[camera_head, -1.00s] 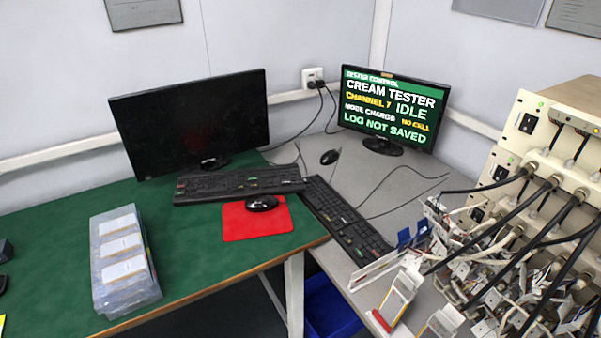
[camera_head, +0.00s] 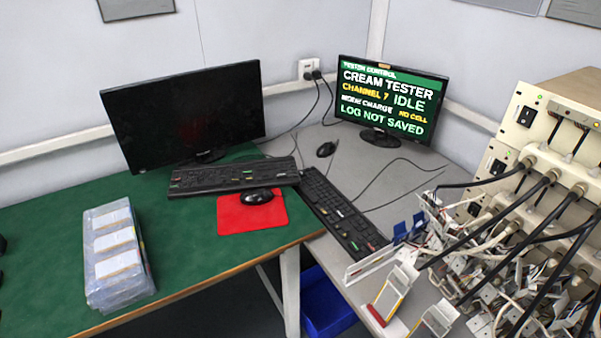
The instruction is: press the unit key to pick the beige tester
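The lit monitor (camera_head: 390,103) on the grey table reads "TESTER CONTROL, CREAM TESTER, CHANNEL 7, IDLE, MODE CHARGE, NO CELL, LOG NOT SAVED". A black keyboard (camera_head: 341,210) with a few coloured keys lies on the grey table in front of it. A second black keyboard (camera_head: 234,177) lies on the green table. Which key is the unit key is too small to tell. The beige tester (camera_head: 543,126) stands at the right, with black cables and many clips on its front.
A dark monitor (camera_head: 190,115) stands on the green table (camera_head: 45,240). A black mouse (camera_head: 257,196) sits on a red mat (camera_head: 235,219). Clear cases (camera_head: 118,255) lie at the left. Another mouse (camera_head: 326,149) and loose cables lie on the grey table. A blue bin (camera_head: 325,305) is below.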

